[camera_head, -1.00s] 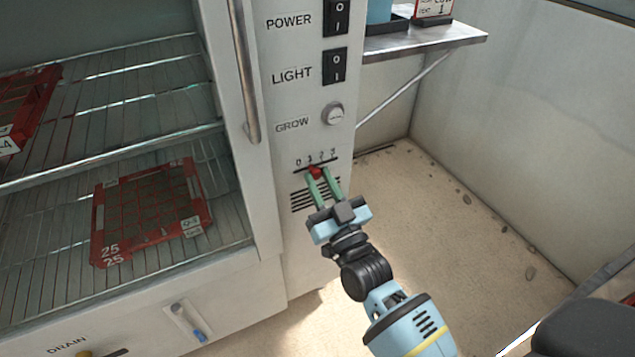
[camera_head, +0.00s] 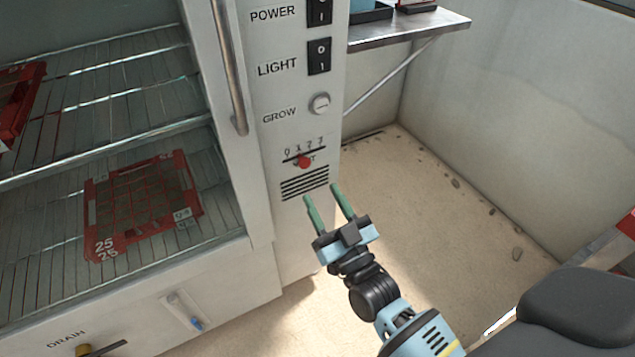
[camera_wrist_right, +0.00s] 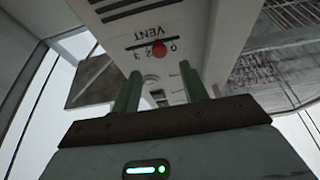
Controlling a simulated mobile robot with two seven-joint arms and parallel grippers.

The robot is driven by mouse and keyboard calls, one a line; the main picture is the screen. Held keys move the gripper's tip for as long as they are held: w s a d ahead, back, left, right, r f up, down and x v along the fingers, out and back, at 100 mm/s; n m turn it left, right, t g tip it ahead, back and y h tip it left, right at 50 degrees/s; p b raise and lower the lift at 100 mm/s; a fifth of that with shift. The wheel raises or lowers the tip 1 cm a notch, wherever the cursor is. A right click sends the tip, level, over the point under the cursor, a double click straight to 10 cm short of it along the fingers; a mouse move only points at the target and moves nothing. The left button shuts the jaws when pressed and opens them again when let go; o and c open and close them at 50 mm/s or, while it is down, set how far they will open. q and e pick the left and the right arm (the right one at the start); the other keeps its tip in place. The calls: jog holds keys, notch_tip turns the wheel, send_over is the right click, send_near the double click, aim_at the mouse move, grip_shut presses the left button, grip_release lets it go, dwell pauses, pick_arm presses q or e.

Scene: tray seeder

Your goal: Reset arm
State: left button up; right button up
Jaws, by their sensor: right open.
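My right gripper (camera_head: 329,208) is open and empty, its two green fingers apart, just below and right of the vent slots on the cabinet's front panel. The red vent slider knob (camera_head: 304,161) sits on a scale above those slots, and the gripper is clear of it. In the right wrist view the knob (camera_wrist_right: 159,48) shows beyond the open fingers (camera_wrist_right: 160,88), beside the VENT label. My left gripper is not in view.
The open cabinet at left has wire shelves with a red tray (camera_head: 186,210). A door handle (camera_head: 229,70), light switch (camera_head: 319,56) and grow knob (camera_head: 320,103) are on the cabinet. A metal shelf (camera_head: 420,27) juts out at upper right. Open floor lies right of the cabinet.

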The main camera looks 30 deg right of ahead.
jog(key=shift+s+f, duration=0.15)
jog(key=shift+s, duration=0.3)
